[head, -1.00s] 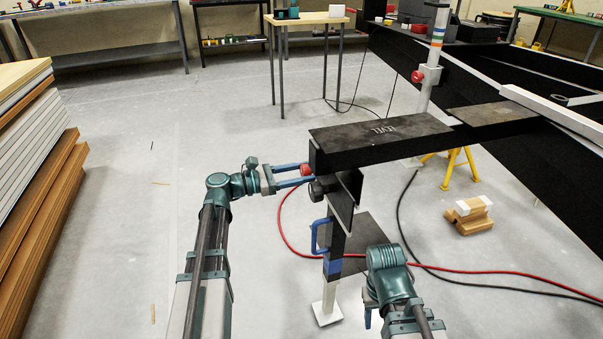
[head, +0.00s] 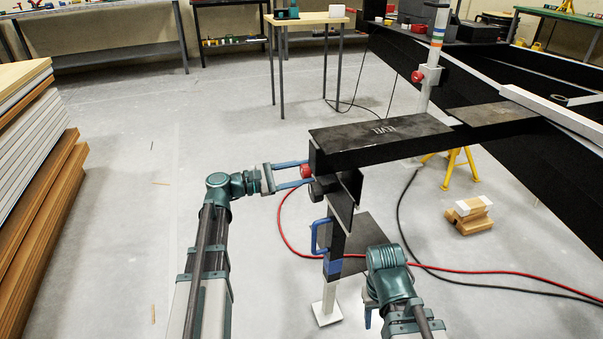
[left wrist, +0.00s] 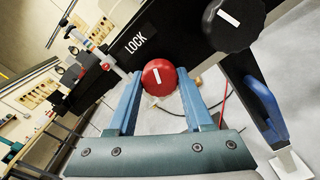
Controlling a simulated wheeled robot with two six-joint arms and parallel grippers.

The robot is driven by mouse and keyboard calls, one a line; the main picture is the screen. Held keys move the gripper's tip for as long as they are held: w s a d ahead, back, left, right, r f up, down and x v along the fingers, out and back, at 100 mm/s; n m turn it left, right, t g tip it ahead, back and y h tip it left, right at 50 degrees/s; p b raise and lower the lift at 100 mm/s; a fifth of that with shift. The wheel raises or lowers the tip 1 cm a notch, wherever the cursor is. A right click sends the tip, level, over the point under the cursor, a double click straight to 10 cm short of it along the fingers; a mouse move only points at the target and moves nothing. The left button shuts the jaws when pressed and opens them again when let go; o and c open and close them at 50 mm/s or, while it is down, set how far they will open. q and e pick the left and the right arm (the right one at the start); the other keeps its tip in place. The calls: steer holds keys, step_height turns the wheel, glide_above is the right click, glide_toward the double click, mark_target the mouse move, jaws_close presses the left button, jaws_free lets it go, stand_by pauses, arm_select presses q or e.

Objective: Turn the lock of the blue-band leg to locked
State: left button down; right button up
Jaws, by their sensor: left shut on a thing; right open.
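The blue-band leg (head: 333,266) stands upright under the end of the black beam, its pale foot on the floor. Its red lock knob (head: 306,171) sits near the beam's end. In the left wrist view the red knob (left wrist: 158,76) has a white line, close to upright in that picture, with the word LOCK (left wrist: 135,43) on the black plate above left. My left gripper (head: 299,172) is shut on the red knob, one blue finger on each side. My right gripper (head: 369,309) is low, right of the leg, mostly hidden by its own arm.
A red hose (head: 480,271) and black cable cross the floor. Wooden blocks (head: 470,213) lie to the right.

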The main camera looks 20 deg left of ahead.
arm_select(q)
steer(key=m, duration=1.2)
steer(key=shift+r+m, duration=0.1)
steer(key=shift+m, duration=0.2)
stand_by(0.3)
steer(key=shift+c, duration=1.5)
jaws_free()
steer(key=shift+a, duration=0.1)
steer(key=v, duration=1.3)
steer(key=shift+s+a, duration=0.25)
steer(key=shift+a, duration=0.05)
